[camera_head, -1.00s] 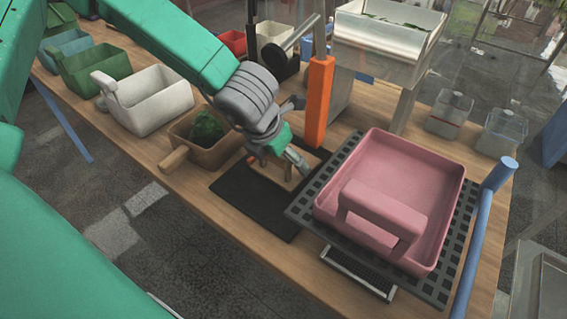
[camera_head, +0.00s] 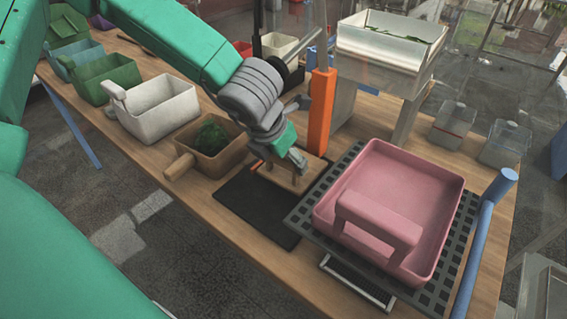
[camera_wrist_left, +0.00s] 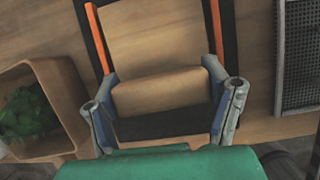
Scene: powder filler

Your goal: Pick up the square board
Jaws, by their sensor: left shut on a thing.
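The square board (camera_head: 313,169) is a light wooden plate with a thick wooden handle block, lying over a black mat (camera_head: 247,206) on the table. In the left wrist view the board (camera_wrist_left: 155,40) fills the upper middle, with orange strips along its left and right sides. My left gripper (camera_head: 291,163) is down at the board. In the left wrist view my left gripper (camera_wrist_left: 160,92) has one finger on each side of the handle block and is shut on it. The gripper partly hides the board in the head view. My right gripper is not in view.
A pink tray (camera_head: 437,220) stands on a dark perforated plate (camera_head: 300,215) to the right. A brown box (camera_head: 220,167) with green contents stands close left. An orange post (camera_head: 320,110) rises just behind the gripper. A white bin (camera_head: 160,108) stands farther left.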

